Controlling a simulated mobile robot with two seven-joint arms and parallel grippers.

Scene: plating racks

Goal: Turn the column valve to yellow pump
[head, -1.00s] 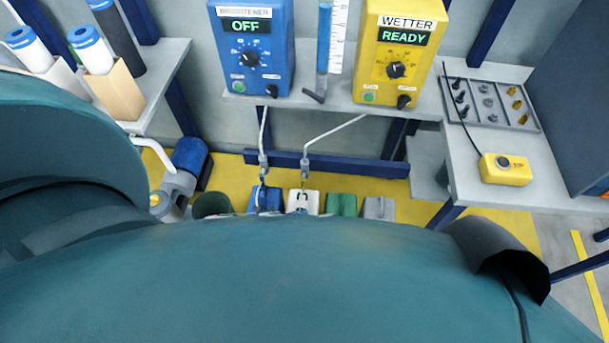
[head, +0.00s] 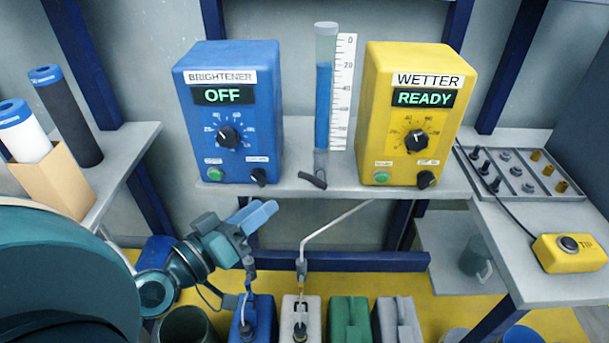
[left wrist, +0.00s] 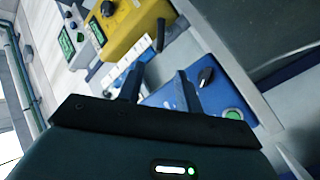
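The column valve (head: 313,180) is a dark lever at the foot of the clear column (head: 323,95) of blue liquid. It lies slanted, its left end toward the blue BRIGHTENER pump (head: 232,120). The yellow WETTER pump (head: 415,115) stands right of the column and reads READY. My left gripper (head: 262,212) is below the shelf front, left of and lower than the valve, not touching it. In the left wrist view its two fingers (left wrist: 160,82) are apart with nothing between them; the valve lever (left wrist: 160,35) shows beyond them. My right gripper is out of view.
The shelf edge (head: 350,188) runs beneath the pumps. A thin bent pipe (head: 335,222) hangs right of my left gripper, above several coloured containers. A yellow TIP box (head: 570,252) and a grey parts tray (head: 515,172) lie on the right table. Filter cartridges stand at left.

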